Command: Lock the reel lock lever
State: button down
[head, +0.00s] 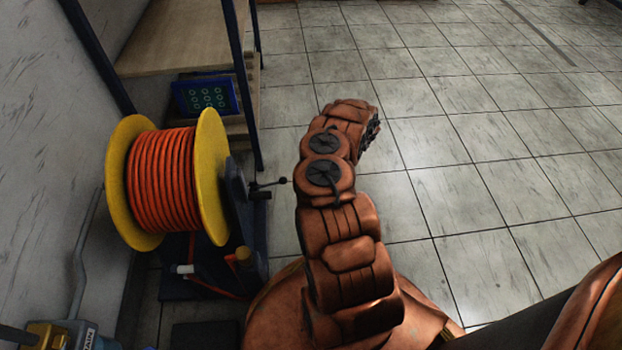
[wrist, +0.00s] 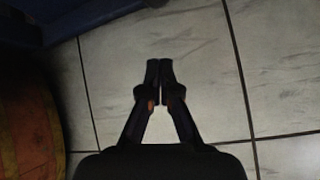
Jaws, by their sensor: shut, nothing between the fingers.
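The hose reel has two yellow flanges (head: 212,178) and a wound orange hose (head: 160,180). It sits on a dark blue stand (head: 240,205) at the left of the head view. A small dark lever (head: 268,185) with a knob sticks out to the right from the stand; I cannot tell whether it is the lock lever. A white-tipped piece (head: 183,269) shows low on the stand. My gripper (wrist: 160,64) is shut and empty over floor tiles in the wrist view, touching nothing visible. In the head view my arm hides most of it.
A shelf with blue posts (head: 240,80) and wooden boards (head: 178,40) stands behind the reel. A blue panel with green rings (head: 205,97) is under its board. A pipe (head: 82,245) runs along the left wall. Tiled floor (head: 480,130) is clear at right.

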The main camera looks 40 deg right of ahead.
jog(key=b+x, duration=0.1)
jog(key=x, duration=0.4)
jog(key=shift+f+b, duration=0.15)
jog(key=shift+b, duration=0.15)
jog(key=shift+w+a+f, duration=0.15)
jog(key=shift+w+a, duration=0.05)
jog(key=shift+a, duration=0.1)
jog(key=shift+w+a+r+b, duration=0.1)
jog(key=shift+w+r+b, duration=0.35)
jog(key=shift+r, duration=0.45)
jog(key=shift+w+a+r+b, duration=0.2)
jog(key=shift+w+r, duration=0.3)
jog(key=shift+r, duration=0.4)
jog(key=shift+r, duration=0.15)
